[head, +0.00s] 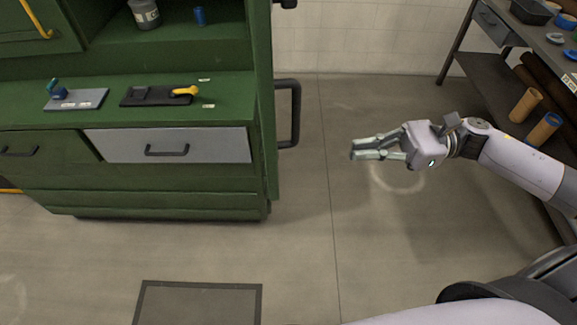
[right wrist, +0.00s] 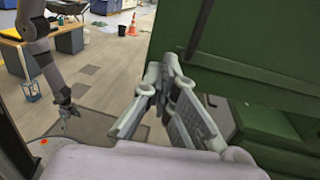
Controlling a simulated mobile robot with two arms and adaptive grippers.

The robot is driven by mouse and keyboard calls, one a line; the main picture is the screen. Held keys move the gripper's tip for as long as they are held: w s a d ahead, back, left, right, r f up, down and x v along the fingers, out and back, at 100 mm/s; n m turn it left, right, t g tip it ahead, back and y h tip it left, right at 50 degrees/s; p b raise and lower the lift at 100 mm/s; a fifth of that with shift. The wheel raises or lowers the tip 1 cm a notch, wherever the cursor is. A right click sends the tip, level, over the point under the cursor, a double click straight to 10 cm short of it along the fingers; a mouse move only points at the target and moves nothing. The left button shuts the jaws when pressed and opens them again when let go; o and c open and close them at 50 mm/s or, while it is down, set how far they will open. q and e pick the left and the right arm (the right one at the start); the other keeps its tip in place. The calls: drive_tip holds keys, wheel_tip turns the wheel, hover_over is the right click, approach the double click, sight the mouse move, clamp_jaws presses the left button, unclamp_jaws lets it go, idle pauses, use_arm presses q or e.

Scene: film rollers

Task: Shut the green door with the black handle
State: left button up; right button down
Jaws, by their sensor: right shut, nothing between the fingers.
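The green door (head: 264,120) stands open, seen almost edge-on at the right side of the green cabinet in the head view. Its black handle (head: 293,112) sticks out to the right. My right gripper (head: 353,149) is right of the handle, apart from it, pointing left; it is shut and empty. In the right wrist view my right gripper (right wrist: 163,82) shows before a large green panel (right wrist: 245,45); I cannot tell whether this is the door. My left gripper (right wrist: 68,110) appears small at the left of that view; its jaws are unclear.
The cabinet has a work surface with small tools (head: 160,95) and a grey drawer front (head: 190,146). A dark shelf (head: 490,80) with cardboard tubes stands at the right. The floor between cabinet and shelf is clear. A dark-edged floor mat (head: 198,284) lies in front.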

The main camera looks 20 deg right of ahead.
use_arm(q)
drive_tip(key=r+p, duration=0.5)
drive_tip(key=shift+d+r, duration=0.25)
use_arm(e)
drive_tip(key=w+a, duration=0.2)
drive_tip(key=a, duration=1.1)
drive_tip(key=shift+w, duration=0.15)
